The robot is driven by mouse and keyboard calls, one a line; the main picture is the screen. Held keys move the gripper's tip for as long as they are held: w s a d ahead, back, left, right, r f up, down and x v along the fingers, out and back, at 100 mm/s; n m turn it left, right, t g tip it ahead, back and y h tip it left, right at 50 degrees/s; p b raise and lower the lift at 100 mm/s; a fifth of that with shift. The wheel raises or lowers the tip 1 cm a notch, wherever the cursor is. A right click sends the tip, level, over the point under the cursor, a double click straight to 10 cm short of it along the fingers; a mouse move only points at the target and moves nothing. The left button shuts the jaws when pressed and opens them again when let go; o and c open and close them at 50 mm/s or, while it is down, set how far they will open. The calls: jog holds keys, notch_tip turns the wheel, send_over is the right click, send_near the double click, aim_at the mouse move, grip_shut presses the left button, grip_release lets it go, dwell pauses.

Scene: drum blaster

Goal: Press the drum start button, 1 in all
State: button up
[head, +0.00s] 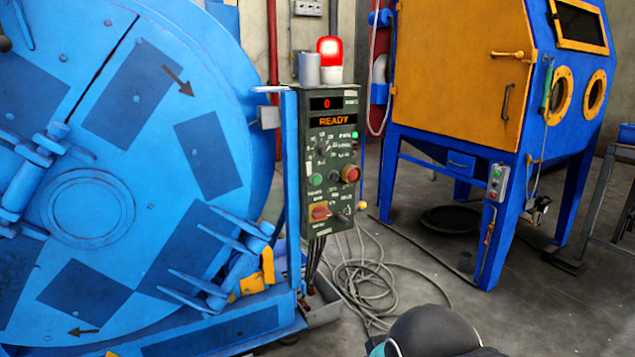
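The green control panel (332,215) stands upright on a blue post beside the drum blaster. Its upper display shows a red 0 and the lower display (333,121) reads READY in orange. The labels are too small to read, so I cannot tell which button is start. A red-on-yellow switch (319,212) sits lower. The blue drum door (100,150) looks closed. My gripper is not in view; a dark rounded part of my arm shows at the bottom.
A red beacon (330,52) glows above the panel. Grey cables (368,285) lie coiled on the floor below it. A blue and orange blast cabinet (455,80) stands at the right. Drum door clamps (215,275) stick out left of the panel. Space before the panel looks clear.

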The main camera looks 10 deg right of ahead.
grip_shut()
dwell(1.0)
